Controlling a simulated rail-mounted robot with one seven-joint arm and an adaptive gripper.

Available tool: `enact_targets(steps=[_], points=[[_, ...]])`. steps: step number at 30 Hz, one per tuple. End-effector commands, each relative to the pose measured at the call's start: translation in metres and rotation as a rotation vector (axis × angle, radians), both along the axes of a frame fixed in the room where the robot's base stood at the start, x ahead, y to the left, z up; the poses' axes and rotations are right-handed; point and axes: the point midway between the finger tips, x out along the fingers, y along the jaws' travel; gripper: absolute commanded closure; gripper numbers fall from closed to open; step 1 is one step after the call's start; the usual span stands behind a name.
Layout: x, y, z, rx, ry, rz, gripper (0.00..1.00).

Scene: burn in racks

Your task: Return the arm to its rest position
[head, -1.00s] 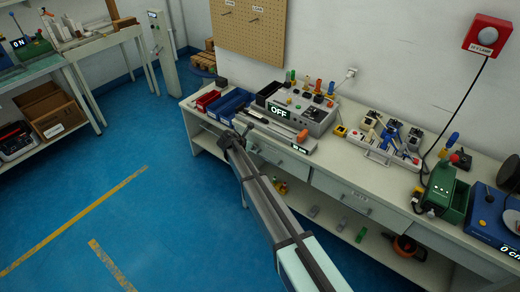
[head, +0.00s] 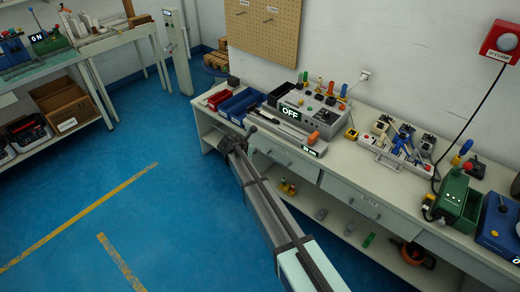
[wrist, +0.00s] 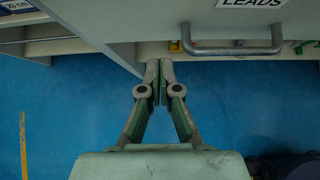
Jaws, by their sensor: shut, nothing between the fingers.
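My arm reaches out over the blue floor in the head view, and its dark end is in front of the bench edge. My gripper (wrist: 160,70) shows in the wrist view with its two fingers together and nothing between them. It is close to the front of the bench (wrist: 95,20), beside a drawer handle (wrist: 232,48) under a label reading LEADS. I cannot tell whether the fingertips touch the bench.
The bench (head: 345,160) carries a grey unit reading OFF (head: 300,108), blue bins (head: 240,104), a white fixture (head: 395,148) and a green device (head: 455,200). Drawers and a lower shelf are below. The blue floor (head: 150,215) at left is clear.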

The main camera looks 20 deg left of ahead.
Motion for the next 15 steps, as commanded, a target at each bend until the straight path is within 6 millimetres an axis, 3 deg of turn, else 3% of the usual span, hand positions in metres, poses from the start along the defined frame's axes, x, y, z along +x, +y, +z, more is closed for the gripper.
enact_targets(steps=[6, 15], points=[[-0.033, 0.009, 0.030, 0.001, 0.001, 0.001, 1.00], [-0.055, 0.017, 0.053, 0.000, 0.003, 0.001, 1.00]])
